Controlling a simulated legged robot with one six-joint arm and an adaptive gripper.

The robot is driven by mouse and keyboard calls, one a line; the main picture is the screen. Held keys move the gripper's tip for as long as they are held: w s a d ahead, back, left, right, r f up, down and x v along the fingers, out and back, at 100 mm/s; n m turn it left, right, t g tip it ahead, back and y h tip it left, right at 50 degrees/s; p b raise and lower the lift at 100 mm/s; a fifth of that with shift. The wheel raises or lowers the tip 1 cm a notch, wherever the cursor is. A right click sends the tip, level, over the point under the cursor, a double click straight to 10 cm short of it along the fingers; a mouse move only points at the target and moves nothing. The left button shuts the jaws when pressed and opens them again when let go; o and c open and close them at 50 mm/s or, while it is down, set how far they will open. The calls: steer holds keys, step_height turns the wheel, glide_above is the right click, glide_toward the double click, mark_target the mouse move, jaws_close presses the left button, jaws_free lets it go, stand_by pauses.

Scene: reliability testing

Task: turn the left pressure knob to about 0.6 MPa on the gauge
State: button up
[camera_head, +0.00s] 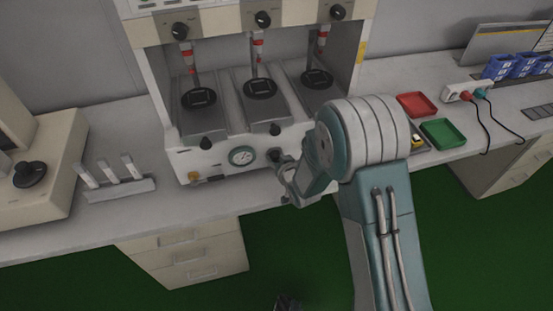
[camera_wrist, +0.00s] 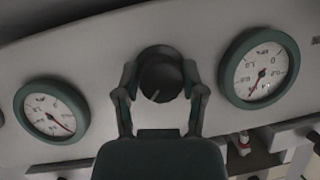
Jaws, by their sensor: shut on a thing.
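The dark round pressure knob (camera_wrist: 161,84) is in the middle of the wrist view, with a pale pointer line toward its lower left. My gripper (camera_wrist: 161,75) has one finger on each side of the knob and is shut on it. A gauge with a green rim (camera_wrist: 51,111) is left of the knob, its red needle toward the lower right. A second gauge (camera_wrist: 259,69) is on the right, its needle toward the lower left. Their numbers are too small to read surely.
The testing machine (camera_head: 225,163) stands on a long bench (camera_head: 110,216). A rack with white pieces (camera_head: 118,188) is at left. Red (camera_head: 416,105) and green (camera_head: 443,134) trays are right of my arm, with a power strip (camera_head: 461,92) beyond.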

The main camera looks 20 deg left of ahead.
steer(key=shift+w, duration=0.1)
steer(key=o, duration=1.1)
steer(key=shift+o, duration=0.2)
steer(key=v, duration=1.1)
steer(key=shift+s+d, duration=0.15)
steer(key=shift+s, duration=0.2)
steer(key=shift+r, duration=0.15)
